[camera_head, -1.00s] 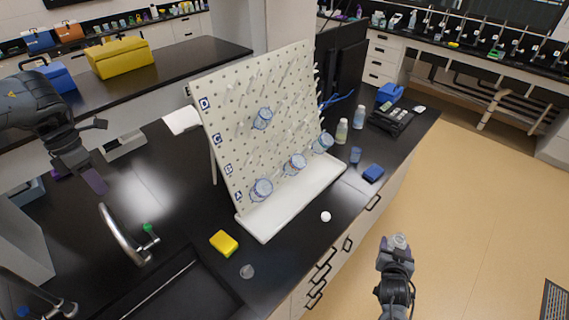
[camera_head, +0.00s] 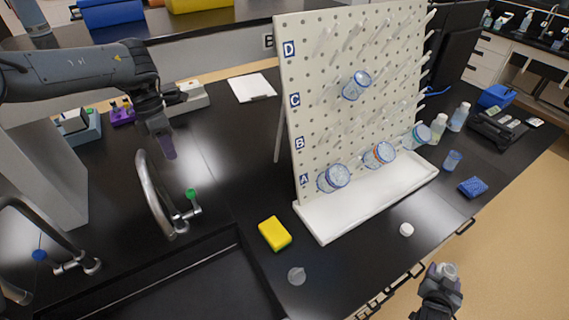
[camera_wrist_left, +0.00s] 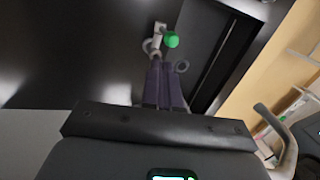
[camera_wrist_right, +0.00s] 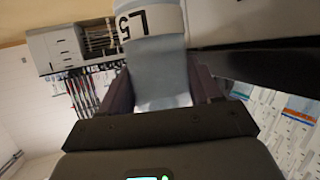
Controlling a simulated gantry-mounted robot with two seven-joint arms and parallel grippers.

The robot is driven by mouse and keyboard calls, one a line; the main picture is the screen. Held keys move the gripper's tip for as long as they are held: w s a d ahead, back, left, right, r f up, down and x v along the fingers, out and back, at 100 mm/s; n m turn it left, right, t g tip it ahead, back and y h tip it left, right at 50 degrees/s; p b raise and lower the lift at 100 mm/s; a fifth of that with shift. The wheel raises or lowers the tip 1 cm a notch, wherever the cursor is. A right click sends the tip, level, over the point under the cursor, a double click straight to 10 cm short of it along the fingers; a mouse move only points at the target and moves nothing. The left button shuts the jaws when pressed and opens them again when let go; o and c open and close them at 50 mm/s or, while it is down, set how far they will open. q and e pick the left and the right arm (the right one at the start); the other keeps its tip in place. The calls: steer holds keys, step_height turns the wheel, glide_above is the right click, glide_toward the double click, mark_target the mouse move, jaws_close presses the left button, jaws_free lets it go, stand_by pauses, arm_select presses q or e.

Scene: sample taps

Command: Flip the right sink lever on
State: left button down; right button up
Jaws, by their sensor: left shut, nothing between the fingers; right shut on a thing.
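The right sink faucet (camera_head: 152,190) is a curved metal spout with a green-tipped lever (camera_head: 191,194) on its right side. In the left wrist view the green knob (camera_wrist_left: 171,40) shows just beyond my fingertips, apart from them as far as I can tell. My left gripper (camera_head: 168,147) is shut and empty, above and slightly left of the green lever, fingers pointing down. My right gripper (camera_head: 443,278) is at the lower right, beyond the counter's front edge. It is shut on a pale labelled container (camera_wrist_right: 160,75), which fills the space between its fingers.
The left faucet has a blue lever (camera_head: 39,255). The dark sink basin (camera_head: 190,290) lies in front. A yellow sponge (camera_head: 274,233), a clear small item (camera_head: 297,276) and a white pegboard rack (camera_head: 310,215) with several beakers stand to the right.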

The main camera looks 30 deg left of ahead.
stand_by(0.3)
arm_select(q)
steer(key=b, duration=0.1)
glide_toward(194, 202)
steer(key=shift+w+a+f, duration=0.15)
steer(key=shift+a+f, duration=0.05)
steer(key=shift+f, duration=0.3)
steer(key=shift+w+a+f, duration=0.15)
steer(key=shift+f, duration=0.35)
steer(key=shift+w+a+f, duration=0.15)
steer(key=shift+a+f, duration=0.05)
steer(key=shift+f, duration=0.3)
arm_select(e)
steer(key=shift+f, duration=0.7)
